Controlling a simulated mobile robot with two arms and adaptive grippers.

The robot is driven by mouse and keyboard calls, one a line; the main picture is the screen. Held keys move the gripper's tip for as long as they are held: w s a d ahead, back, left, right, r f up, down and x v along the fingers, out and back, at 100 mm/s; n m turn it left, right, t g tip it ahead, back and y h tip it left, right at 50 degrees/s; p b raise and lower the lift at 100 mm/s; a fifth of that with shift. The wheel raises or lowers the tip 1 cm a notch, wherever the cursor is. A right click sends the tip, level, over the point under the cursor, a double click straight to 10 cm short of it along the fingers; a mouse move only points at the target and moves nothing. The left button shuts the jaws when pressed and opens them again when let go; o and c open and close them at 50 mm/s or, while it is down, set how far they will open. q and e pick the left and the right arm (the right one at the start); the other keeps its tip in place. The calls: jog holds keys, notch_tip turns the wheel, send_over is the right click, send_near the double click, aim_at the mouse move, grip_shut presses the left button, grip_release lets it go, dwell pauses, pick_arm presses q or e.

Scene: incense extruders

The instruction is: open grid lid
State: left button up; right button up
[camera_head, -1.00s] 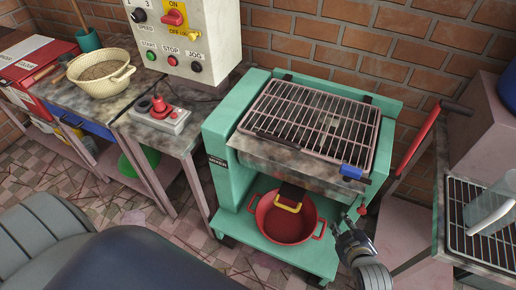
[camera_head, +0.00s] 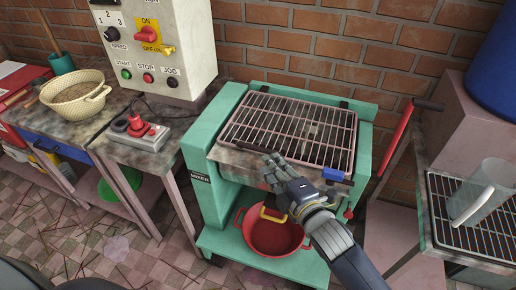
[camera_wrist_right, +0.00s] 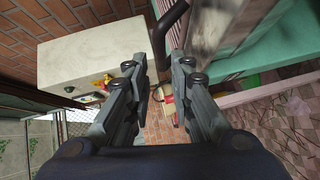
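The grid lid (camera_head: 300,118) is a metal wire grate lying flat and shut on top of the green mixer (camera_head: 200,150). A dark bar (camera_head: 248,147) runs along its front edge, and a blue block sits at its front right corner (camera_head: 334,174). My right gripper (camera_head: 272,164) is at the lid's front edge, with its fingers pointing at the bar. In the right wrist view its fingers (camera_wrist_right: 159,64) are apart with nothing clamped, and a dark bar (camera_wrist_right: 172,22) shows just beyond the tips. I cannot tell whether they touch it. My left gripper is out of view.
The control box (camera_head: 160,55) stands at the back left, a red lever (camera_head: 396,138) to the right. A clear jug (camera_head: 480,195) sits on the right rack. The brick wall is behind.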

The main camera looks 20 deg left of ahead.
aim_at(260, 151)
jog(key=x, duration=0.9)
grip_shut()
